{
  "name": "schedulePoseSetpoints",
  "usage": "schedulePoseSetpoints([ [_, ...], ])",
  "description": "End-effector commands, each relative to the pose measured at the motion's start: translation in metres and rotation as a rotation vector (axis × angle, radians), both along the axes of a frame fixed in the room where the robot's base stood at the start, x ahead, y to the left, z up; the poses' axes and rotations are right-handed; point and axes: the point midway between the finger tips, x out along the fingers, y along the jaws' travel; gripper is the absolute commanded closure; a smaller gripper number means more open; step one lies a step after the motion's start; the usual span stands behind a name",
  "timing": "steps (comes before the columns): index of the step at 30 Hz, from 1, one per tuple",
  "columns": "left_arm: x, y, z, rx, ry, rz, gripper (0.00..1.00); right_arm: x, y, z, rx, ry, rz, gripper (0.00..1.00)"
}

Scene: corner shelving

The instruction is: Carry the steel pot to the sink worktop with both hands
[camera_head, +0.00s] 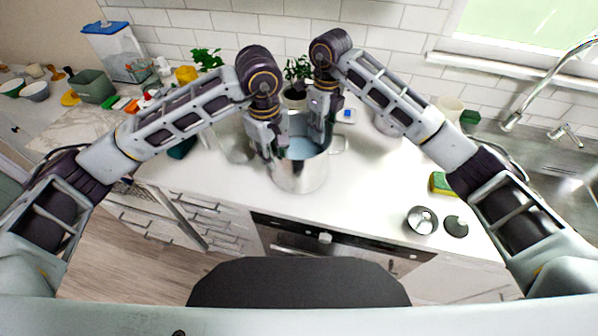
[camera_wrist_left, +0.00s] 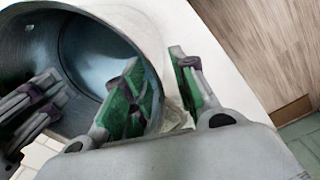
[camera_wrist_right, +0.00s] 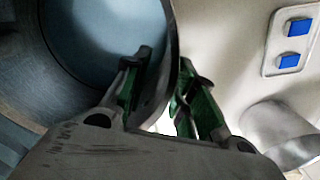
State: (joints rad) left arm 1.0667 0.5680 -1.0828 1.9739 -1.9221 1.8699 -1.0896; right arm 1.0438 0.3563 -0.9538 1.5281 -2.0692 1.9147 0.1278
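The steel pot (camera_head: 300,178) stands upright on the white worktop, its inside bluish, with a handle showing at its right. My left gripper (camera_head: 274,150) is at the pot's left rim. In the left wrist view its fingers (camera_wrist_left: 160,82) straddle the pot wall, one inside and one outside, with a gap between them. My right gripper (camera_head: 318,130) is at the back right rim. In the right wrist view its fingers (camera_wrist_right: 164,85) also straddle the wall, apart. Contact with the wall is hard to judge. The sink (camera_head: 560,165) is at the far right.
A yellow-green sponge (camera_head: 443,184), a shiny round lid (camera_head: 422,220) and a dark disc (camera_head: 455,227) lie on the worktop right of the pot. Potted plants (camera_head: 298,72) stand behind. The worktop left of the pot's front is clear. A faucet (camera_head: 545,85) rises by the sink.

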Motion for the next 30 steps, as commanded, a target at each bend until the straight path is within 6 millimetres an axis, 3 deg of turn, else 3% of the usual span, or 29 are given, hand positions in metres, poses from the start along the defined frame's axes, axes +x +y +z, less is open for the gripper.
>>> schedulePoseSetpoints([
  [14, -0.002, -0.002, 0.008, -0.003, 0.002, -0.008, 0.72, 0.001, 0.001, 0.001, 0.002, -0.005, -0.003, 0.73],
  [30, -0.003, 0.0, 0.075, -0.003, -0.001, -0.007, 0.72, 0.001, 0.001, 0.001, 0.003, -0.005, -0.004, 0.73],
])
